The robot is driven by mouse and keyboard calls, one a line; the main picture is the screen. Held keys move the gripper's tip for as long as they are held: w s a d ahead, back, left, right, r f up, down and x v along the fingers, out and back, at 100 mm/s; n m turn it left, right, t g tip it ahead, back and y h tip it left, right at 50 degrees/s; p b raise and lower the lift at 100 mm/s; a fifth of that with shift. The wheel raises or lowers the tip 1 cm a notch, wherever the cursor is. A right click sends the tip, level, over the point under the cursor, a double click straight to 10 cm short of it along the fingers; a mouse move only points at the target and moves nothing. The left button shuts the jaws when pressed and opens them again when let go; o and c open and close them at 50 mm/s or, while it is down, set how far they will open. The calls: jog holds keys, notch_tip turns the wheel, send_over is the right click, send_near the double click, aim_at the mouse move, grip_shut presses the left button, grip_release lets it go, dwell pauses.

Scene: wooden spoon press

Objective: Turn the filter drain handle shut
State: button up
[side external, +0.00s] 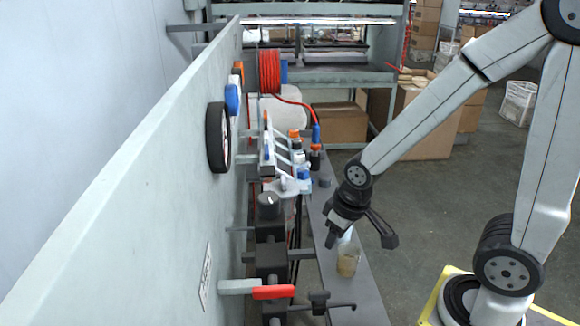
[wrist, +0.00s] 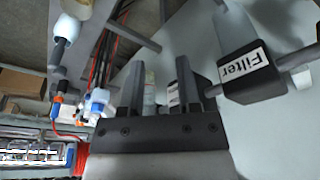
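A red-gripped lever handle (side external: 273,292) sticks out to the right from the wall panel in the side external view, lying level. Below and right of it, a small black fitting (side external: 318,300) carries a thin rod. I cannot tell which of these is the filter drain handle. A black block labelled "Filter" (wrist: 245,70) shows at the upper right of the wrist view, with grey pipe at both sides. My gripper (side external: 361,238) is open, fingers apart, right of the black fittings and not touching the handle. In the wrist view my gripper (wrist: 159,65) has nothing gripped between its fingers.
A clear jar with yellowish contents (side external: 347,262) stands on the dark bench (side external: 355,295) just under my gripper. The wall panel (side external: 150,190) closes off the left. A black wheel (side external: 217,138), red hose coil (side external: 269,72) and boxes are farther back.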

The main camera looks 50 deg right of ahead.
jog(key=shift+o, duration=0.2)
jog(key=shift+a+f+n, duration=0.4)
jog(key=shift+n, duration=0.2)
jog(key=n+g, duration=0.3)
jog(key=n, duration=0.5)
send_over(320, 292)
notch_tip(320, 292, down, 4)
jog(key=shift+f, duration=0.2)
jog(key=shift+f, duration=0.15)
jog(key=shift+f, duration=3.75)
grip_shut()
